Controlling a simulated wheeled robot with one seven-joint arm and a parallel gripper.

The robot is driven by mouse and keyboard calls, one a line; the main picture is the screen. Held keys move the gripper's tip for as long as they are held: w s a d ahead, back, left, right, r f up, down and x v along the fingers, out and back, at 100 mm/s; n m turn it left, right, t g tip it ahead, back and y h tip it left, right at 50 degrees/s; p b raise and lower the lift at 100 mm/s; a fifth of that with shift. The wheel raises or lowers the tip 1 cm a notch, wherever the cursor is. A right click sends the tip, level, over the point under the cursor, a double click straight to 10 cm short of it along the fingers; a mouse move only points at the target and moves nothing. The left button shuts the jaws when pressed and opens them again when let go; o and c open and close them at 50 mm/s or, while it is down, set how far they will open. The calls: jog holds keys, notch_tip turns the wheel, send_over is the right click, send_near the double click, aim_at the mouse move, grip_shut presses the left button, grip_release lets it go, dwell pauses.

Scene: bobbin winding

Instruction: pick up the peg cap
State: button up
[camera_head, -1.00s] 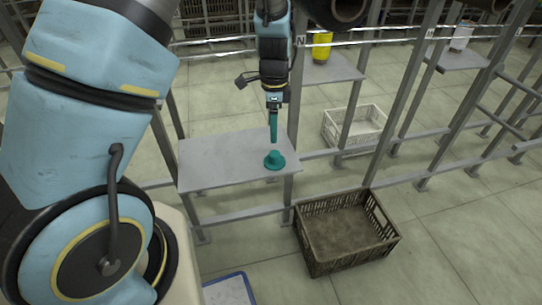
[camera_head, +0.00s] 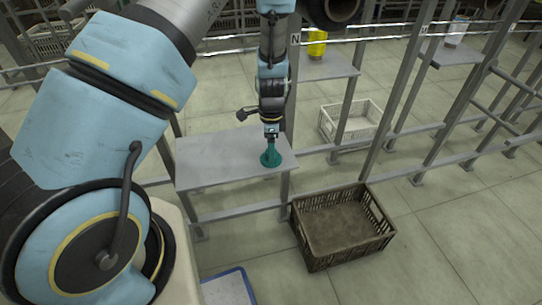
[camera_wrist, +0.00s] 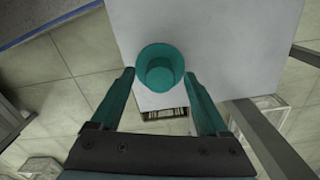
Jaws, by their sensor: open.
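The teal peg cap (camera_head: 271,160) stands on the small grey shelf (camera_head: 210,165) near its right end. It also shows in the wrist view (camera_wrist: 161,68) as a round flanged piece with a raised middle. My gripper (camera_head: 271,148) points down right above the cap, its teal fingers overlapping it in the head view. In the wrist view my gripper (camera_wrist: 160,88) is open, one finger on each side and the cap's flange just beyond the fingertips. I cannot tell whether the fingers touch the cap.
A dark crate (camera_head: 343,226) stands on the floor in front and to the right of the shelf. A white crate (camera_head: 350,121) lies behind the frame. Grey posts (camera_head: 397,110) rise to the right.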

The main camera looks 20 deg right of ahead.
grip_shut()
dwell(0.5)
